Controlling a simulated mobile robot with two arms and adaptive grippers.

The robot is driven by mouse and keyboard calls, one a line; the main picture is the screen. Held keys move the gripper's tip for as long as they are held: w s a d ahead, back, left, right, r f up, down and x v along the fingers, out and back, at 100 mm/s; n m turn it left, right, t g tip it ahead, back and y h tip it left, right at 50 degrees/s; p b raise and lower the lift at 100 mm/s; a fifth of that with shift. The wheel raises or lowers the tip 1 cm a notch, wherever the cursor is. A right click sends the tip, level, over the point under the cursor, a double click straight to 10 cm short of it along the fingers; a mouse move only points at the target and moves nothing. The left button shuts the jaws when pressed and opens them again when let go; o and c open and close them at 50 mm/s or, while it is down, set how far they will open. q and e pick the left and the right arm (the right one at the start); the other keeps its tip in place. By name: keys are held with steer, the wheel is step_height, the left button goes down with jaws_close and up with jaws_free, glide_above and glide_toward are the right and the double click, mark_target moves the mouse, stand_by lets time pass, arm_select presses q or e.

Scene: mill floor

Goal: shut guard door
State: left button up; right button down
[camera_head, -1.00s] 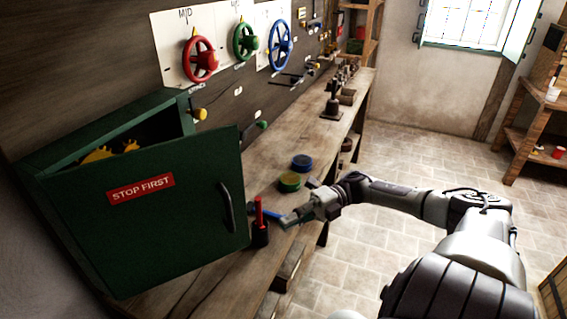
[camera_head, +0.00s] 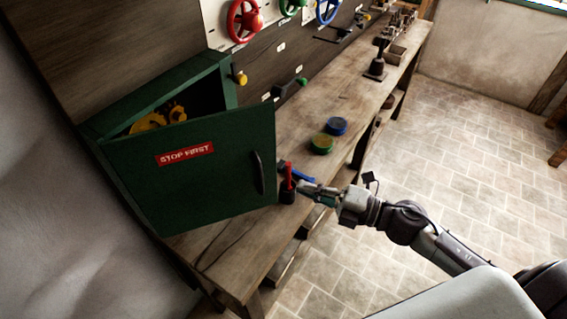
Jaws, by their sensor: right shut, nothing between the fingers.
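The green guard door (camera_head: 205,185) with a red "STOP FIRST" label (camera_head: 185,154) and a dark handle (camera_head: 258,172) stands part open on its green box (camera_head: 165,85). Yellow gears (camera_head: 155,118) show through the gap at the top. My right gripper (camera_head: 303,188) is shut and empty, just right of the door's free edge and close to a red-handled tool in a black holder (camera_head: 287,192). I cannot tell whether it touches that tool. My left gripper is not in view.
A long wooden bench (camera_head: 325,112) runs to the back right. A green tin (camera_head: 321,145) and a blue tin (camera_head: 336,126) sit on it. Handwheels, including a red one (camera_head: 244,20), hang on the wall panel. The tiled floor (camera_head: 470,150) at the right is clear.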

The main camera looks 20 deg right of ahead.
mark_target(266, 165)
steer(key=w+a+p, duration=0.1)
steer(key=w, duration=0.1)
steer(key=w+a+p, duration=0.1)
steer(key=w, duration=0.2)
steer(key=w+a+p, duration=0.1)
steer(key=w, duration=0.1)
steer(key=shift+w+a, duration=0.15)
steer(key=shift+a, duration=0.25)
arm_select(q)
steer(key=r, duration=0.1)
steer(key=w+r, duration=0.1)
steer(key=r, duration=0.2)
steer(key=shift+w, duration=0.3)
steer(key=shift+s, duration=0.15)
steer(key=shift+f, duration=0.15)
